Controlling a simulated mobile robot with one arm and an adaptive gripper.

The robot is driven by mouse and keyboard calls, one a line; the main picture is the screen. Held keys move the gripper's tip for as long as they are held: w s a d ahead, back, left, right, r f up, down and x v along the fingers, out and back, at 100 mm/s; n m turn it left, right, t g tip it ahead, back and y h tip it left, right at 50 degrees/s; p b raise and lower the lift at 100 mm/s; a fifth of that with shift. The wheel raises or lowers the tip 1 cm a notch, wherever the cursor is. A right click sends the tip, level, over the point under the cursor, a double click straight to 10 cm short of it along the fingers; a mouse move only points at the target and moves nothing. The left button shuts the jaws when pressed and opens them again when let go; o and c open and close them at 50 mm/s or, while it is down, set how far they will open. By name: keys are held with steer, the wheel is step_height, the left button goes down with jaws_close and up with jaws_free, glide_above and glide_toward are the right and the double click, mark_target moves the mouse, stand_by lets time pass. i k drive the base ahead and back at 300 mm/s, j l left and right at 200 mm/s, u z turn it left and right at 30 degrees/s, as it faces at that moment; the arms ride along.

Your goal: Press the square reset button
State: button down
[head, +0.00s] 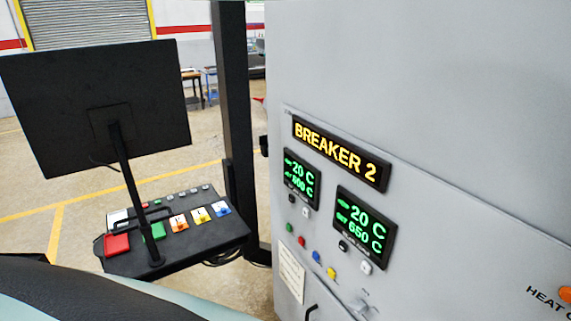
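No button in the head view carries a label I can read as reset. Two small white square buttons, an upper one (305,212) and a lower one (366,267), sit below the green-digit displays on the grey cabinet (430,120). Each has a dark round knob to its left. The black console (205,248) at left carries larger square buttons: a red one (117,244), a green one (158,231), a white one (118,216), and orange, yellow and blue-marked ones. My gripper is not in view.
The cabinet's sign (341,153) reads BREAKER 2. Small coloured buttons and a paper label (291,272) are below it. A black monitor (95,100) on a pole rises over the console. A dark post (233,110) stands between console and cabinet. Open floor lies behind.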

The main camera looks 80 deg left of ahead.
mark_target(315, 255)
steer(key=j+u, duration=0.15)
steer(key=u, duration=0.35)
steer(key=j+u, duration=0.2)
steer(key=u, duration=0.25)
steer(key=j+u, duration=0.2)
steer(key=u, duration=0.3)
steer(key=j+u, duration=0.15)
steer(key=u, duration=0.35)
steer(key=i+j+u, duration=0.1)
steer(key=u, duration=0.35)
steer(key=i+j+u, duration=0.1)
steer(key=u, duration=0.4)
